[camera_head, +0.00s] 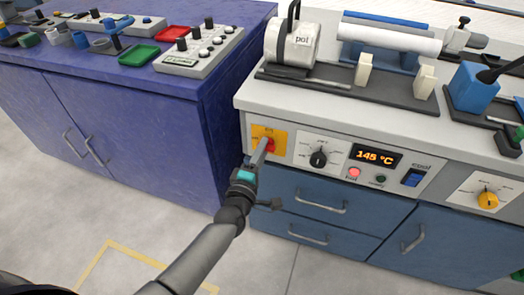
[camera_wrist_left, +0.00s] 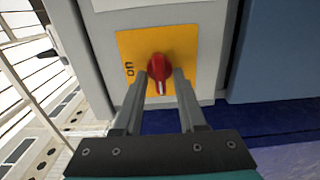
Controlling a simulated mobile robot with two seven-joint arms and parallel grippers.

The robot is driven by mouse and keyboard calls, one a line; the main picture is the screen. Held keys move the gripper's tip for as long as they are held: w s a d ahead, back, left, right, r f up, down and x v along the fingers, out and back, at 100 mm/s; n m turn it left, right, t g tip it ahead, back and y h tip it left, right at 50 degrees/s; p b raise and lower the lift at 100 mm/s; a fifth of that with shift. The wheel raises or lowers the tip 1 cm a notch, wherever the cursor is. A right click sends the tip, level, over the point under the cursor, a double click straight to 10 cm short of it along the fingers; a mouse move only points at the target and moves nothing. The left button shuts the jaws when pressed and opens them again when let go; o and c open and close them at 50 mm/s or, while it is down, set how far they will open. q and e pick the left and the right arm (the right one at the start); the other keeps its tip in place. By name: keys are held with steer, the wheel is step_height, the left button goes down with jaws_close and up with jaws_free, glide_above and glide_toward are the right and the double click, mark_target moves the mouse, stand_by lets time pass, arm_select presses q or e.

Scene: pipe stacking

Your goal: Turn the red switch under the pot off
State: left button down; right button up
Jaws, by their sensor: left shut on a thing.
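The red switch (camera_wrist_left: 159,69) is a rotary knob on a yellow plate (camera_wrist_left: 187,42) with "on" lettered at its left in the left wrist view. A white mark shows on the knob's lower end. In the head view the switch (camera_head: 273,147) is on the front panel below the pot (camera_head: 290,44), partly covered by the fingers. My left gripper (camera_wrist_left: 160,82) is shut on the switch, one finger at each side; it also shows in the head view (camera_head: 264,146). My right gripper is in neither view.
Right of the switch are a black dial (camera_head: 318,159), a display (camera_head: 375,157) reading 145 °C and a blue rocker switch (camera_head: 412,178). Blue drawers (camera_head: 312,205) lie below. A purple cabinet (camera_head: 140,125) stands at the left. The floor in front is open.

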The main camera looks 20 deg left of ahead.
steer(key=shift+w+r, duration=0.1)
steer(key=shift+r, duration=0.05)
arm_select(q)
steer(key=c, duration=0.9)
jaws_free()
steer(key=shift+o, duration=0.2)
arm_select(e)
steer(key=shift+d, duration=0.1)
arm_select(q)
steer(key=shift+s, duration=0.1)
steer(key=s+p, duration=0.4)
steer(key=s, duration=1.1)
steer(key=shift+a, duration=0.25)
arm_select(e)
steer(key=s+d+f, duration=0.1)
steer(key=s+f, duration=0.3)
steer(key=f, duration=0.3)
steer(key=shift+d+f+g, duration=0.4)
arm_select(q)
steer(key=shift+f, duration=0.1)
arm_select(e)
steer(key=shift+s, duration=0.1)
